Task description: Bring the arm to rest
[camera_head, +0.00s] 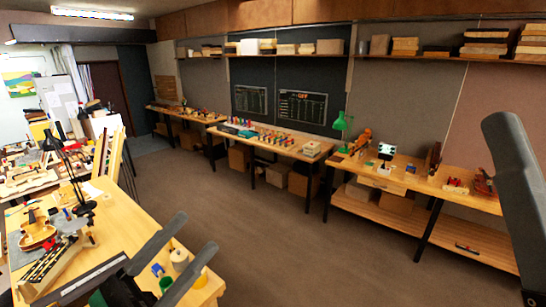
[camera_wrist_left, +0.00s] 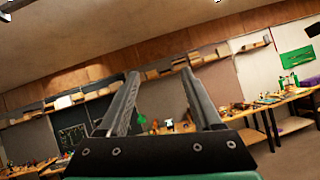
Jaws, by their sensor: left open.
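My left gripper (camera_head: 197,232) is at the lower left in the head view, above the near corner of the wooden bench. Its two dark grey fingers are spread apart and point up and to the right. The left wrist view shows the same gripper (camera_wrist_left: 160,74) with both fingers apart and nothing between them. A dark grey finger-like part (camera_head: 515,180) at the right edge of the head view looks like part of my right gripper. Only this one piece shows, so its opening cannot be told.
The wooden bench (camera_head: 121,218) at left carries a violin (camera_head: 38,232), a black lamp (camera_head: 80,206) and rolls of tape (camera_head: 179,260) close to the left gripper. The brown floor (camera_head: 250,215) between is clear.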

